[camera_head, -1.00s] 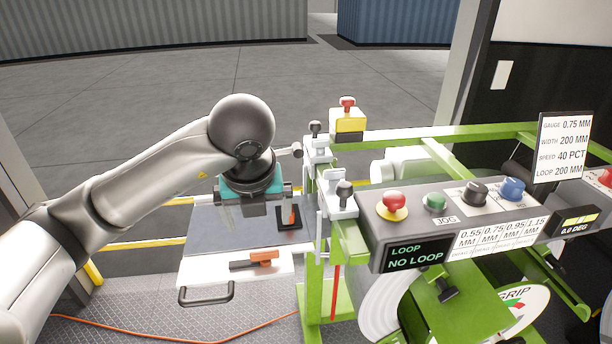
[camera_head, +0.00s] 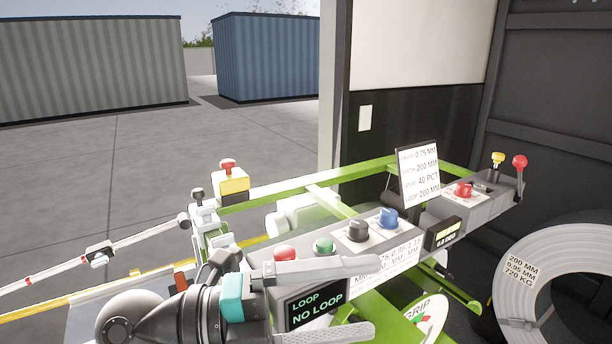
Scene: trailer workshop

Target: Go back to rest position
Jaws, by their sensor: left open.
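My left gripper (camera_head: 372,298) is open and empty, its two long grey fingers pointing right. It is low in the view, in front of the control panel (camera_head: 420,214) of the green machine. The fingers cover part of the panel's front. The screen reading "LOOP NO LOOP" (camera_head: 317,304) shows between them. I cannot tell whether the fingers touch the panel. My right gripper is not in view.
A red button (camera_head: 285,253), green button (camera_head: 324,245), black knob (camera_head: 358,230) and blue knob (camera_head: 388,217) top the panel. A sign (camera_head: 419,176) stands behind. A yellow box with red button (camera_head: 232,182) is left. A big white coil (camera_head: 553,262) is right.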

